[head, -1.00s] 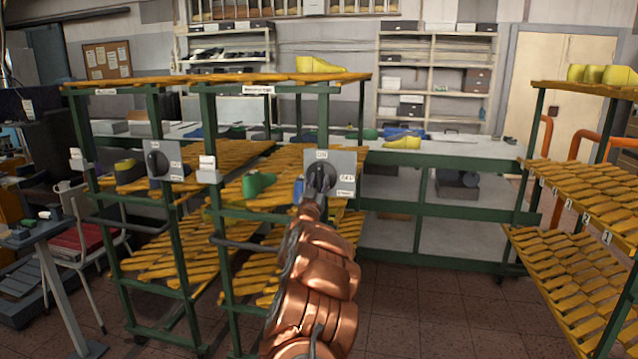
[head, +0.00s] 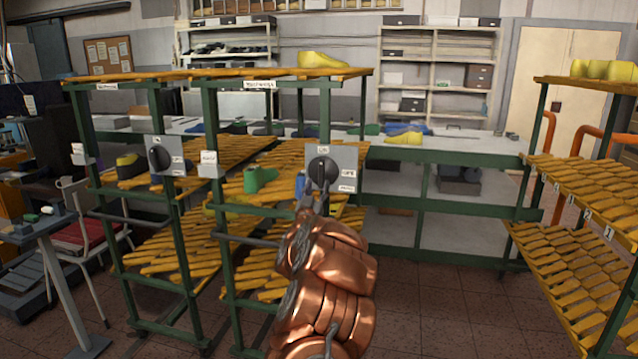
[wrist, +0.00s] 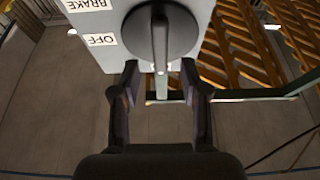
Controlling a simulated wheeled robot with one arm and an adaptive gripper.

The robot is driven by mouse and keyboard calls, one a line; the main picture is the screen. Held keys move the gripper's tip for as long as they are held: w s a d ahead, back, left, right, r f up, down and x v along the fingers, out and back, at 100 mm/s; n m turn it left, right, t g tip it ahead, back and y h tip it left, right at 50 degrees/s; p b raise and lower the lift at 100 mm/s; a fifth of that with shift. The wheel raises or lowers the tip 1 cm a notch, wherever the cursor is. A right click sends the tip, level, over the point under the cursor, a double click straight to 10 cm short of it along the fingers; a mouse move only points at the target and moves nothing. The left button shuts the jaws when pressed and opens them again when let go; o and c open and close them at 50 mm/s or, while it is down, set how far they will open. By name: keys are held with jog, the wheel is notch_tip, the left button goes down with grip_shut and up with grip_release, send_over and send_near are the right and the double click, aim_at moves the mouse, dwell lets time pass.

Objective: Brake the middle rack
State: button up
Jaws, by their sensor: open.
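The middle rack (head: 209,125) is a green frame with yellow slatted shelves. A grey plate (head: 345,158) on its right front post carries a round dark knob (head: 323,170) with a bar handle and small white labels. In the wrist view the knob (wrist: 158,28) has its bar vertical, and labels reading BRAKE and OFF appear upside down on the plate (wrist: 110,12). My gripper (head: 318,193) is in front of the knob. In the wrist view my gripper (wrist: 160,80) is open, its fingertips on either side of the bar's lower end. I cannot tell whether they touch it.
Another rack (head: 85,130) with a similar knob (head: 158,158) stands to the left. A slatted rack (head: 575,205) stands at the right. A green-framed bench (head: 450,162) runs behind. Open tiled floor (head: 440,310) lies between the middle and right racks.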

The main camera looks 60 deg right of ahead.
jog(key=v, duration=0.7)
dwell(0.7)
